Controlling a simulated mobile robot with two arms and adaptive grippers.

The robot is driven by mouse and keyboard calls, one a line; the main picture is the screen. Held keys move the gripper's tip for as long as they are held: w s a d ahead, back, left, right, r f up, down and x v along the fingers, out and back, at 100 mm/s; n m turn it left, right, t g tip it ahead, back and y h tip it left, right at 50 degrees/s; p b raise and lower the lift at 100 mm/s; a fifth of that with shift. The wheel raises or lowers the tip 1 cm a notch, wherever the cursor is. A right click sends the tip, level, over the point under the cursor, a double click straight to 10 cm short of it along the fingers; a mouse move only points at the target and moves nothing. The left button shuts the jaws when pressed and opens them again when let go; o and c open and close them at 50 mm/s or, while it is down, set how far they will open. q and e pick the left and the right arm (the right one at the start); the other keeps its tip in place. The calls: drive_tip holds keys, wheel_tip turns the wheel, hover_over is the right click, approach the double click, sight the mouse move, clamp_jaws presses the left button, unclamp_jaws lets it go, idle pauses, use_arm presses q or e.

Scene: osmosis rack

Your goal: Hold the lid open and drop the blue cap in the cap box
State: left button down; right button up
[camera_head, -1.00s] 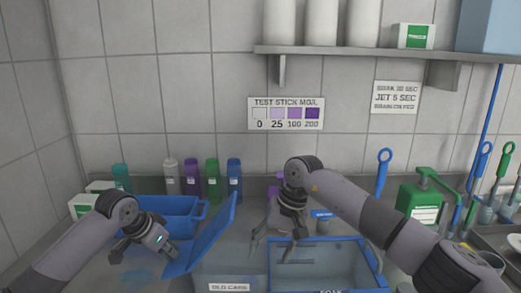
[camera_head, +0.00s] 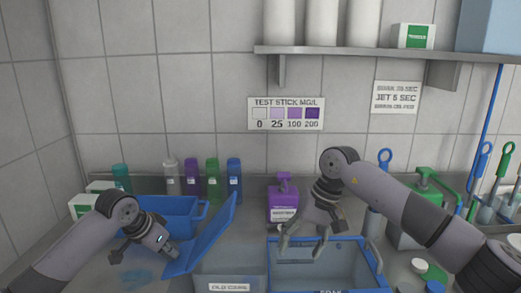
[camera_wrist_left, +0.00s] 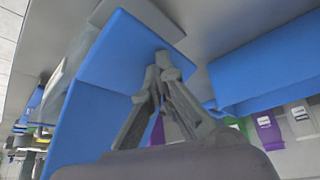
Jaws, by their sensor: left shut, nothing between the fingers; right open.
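The cap box (camera_head: 230,264), a grey bin with a label that seems to read "OLD CAPS", stands at the front middle in the head view. Its blue lid (camera_head: 214,232) is up, tilted open to the left. My left gripper (camera_head: 170,254) is shut and empty, with its fingertips at the lid's left side. In the left wrist view my left fingers (camera_wrist_left: 165,75) are in front of the blue lid panel (camera_wrist_left: 112,62). My right gripper (camera_head: 302,246) is open over the soak tray, right of the cap box.
The blue-rimmed soak tray (camera_head: 376,262) is right of the cap box. A blue bin (camera_head: 170,207) is behind my left gripper. A purple dispenser (camera_head: 283,203) and several bottles (camera_head: 212,178) stand along the wall. Green and white discs (camera_head: 436,272) lie at the right.

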use_arm(q)
wheel_tip(320, 180, up, 10)
drive_tip(key=a, duration=0.1)
idle(2.2)
idle(0.3)
